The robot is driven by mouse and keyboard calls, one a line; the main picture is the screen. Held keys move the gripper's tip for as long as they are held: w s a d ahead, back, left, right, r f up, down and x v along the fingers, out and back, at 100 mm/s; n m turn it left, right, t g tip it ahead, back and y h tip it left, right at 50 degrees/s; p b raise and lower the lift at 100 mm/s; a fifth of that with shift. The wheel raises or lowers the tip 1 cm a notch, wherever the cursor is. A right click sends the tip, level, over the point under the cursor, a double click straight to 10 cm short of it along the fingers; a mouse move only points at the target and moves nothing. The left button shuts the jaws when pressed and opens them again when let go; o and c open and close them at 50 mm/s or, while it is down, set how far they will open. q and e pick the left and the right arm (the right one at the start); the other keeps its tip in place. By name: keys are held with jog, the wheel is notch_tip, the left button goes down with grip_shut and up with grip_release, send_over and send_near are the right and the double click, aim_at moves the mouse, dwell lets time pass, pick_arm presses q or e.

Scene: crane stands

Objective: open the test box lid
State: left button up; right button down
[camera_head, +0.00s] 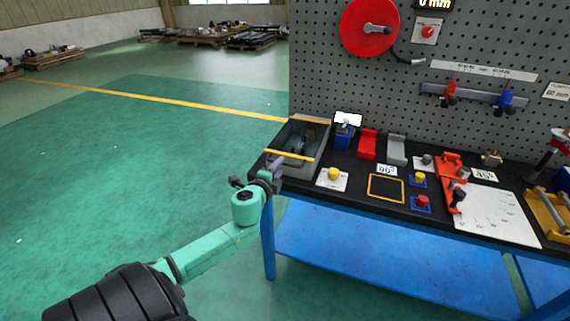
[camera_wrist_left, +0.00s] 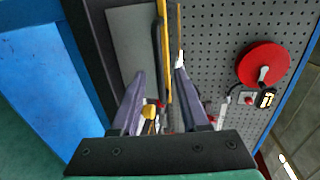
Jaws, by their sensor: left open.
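The test box (camera_head: 322,150) is a grey box at the left end of the bench, with a yellow strip along its front top edge and another along its back. Dark objects show inside it through the top; I cannot tell whether a clear lid covers them. My left gripper (camera_head: 278,166) is at the box's front left corner, close to the front yellow strip. In the left wrist view my left gripper (camera_wrist_left: 160,72) is open, its two purple fingers apart, with a yellow strip (camera_wrist_left: 163,40) showing between and beyond them. Contact cannot be told. My right gripper is not in view.
A blue block (camera_head: 343,137) stands right of the box, beside red and grey holders. A yellow knob (camera_head: 333,174) on a white plate lies near the front edge. A pegboard (camera_head: 450,60) with a red reel (camera_head: 369,27) rises behind.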

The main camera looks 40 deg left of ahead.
pick_arm(q)
jog(key=x, duration=0.4)
jog(key=shift+w+a+f, duration=0.1)
jog(key=shift+w, duration=0.05)
grip_shut()
dwell(1.2)
